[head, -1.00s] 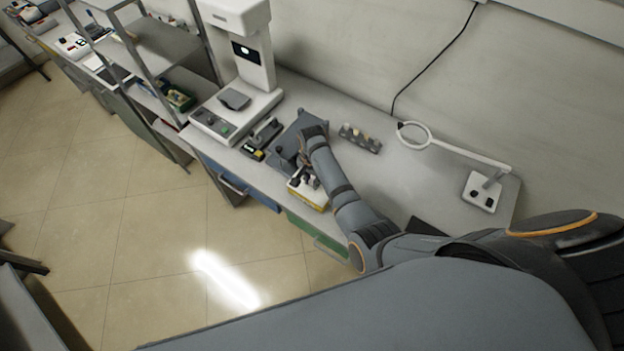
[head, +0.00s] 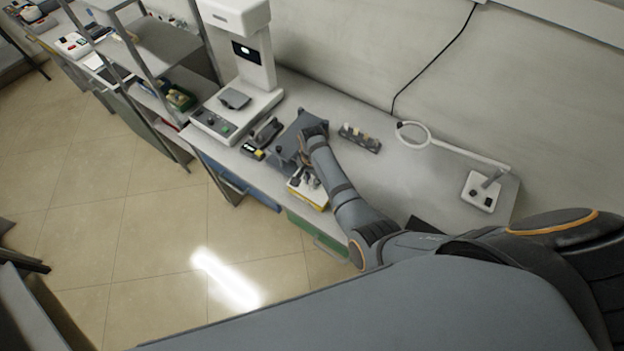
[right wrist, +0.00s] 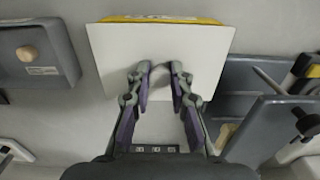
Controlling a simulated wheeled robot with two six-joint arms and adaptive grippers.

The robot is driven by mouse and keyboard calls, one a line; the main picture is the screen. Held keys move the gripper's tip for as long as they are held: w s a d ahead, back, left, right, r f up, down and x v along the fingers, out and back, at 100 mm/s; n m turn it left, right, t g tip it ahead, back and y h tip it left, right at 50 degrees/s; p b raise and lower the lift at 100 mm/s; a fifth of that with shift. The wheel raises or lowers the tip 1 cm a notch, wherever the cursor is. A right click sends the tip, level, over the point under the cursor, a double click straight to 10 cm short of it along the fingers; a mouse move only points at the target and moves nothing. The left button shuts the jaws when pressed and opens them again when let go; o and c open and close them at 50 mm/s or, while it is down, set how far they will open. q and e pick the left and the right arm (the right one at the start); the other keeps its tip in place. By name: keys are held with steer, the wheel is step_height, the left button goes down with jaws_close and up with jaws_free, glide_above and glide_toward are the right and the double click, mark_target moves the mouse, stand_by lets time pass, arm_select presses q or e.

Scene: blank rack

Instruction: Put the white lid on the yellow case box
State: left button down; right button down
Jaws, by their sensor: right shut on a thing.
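The yellow case box (head: 319,207) stands at the front edge of the bench, and its yellow edge (right wrist: 165,19) shows along the top in the right wrist view. The flat white lid (right wrist: 117,50) lies over it and hides most of it. The lid also shows in the head view (head: 296,185). My right gripper (right wrist: 160,74) is over the middle of the lid, with its fingers shut on the lid. What the fingertips grasp is hidden. In the head view the gripper (head: 307,182) is small and dark. I cannot tell whether the lid is fully seated. My left gripper is not in view.
A white instrument (head: 240,105) stands at left and a ring lamp (head: 480,192) at right. The bench between rack and lamp is clear.

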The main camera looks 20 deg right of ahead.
steer(key=shift+p, duration=0.3)
stand_by(0.6)
steer(key=shift+r, duration=0.1)
steer(key=shift+f+b, duration=0.3)
steer(key=shift+f, duration=0.6)
steer(key=c, duration=1.1)
jaws_free()
steer(key=shift+r, duration=0.1)
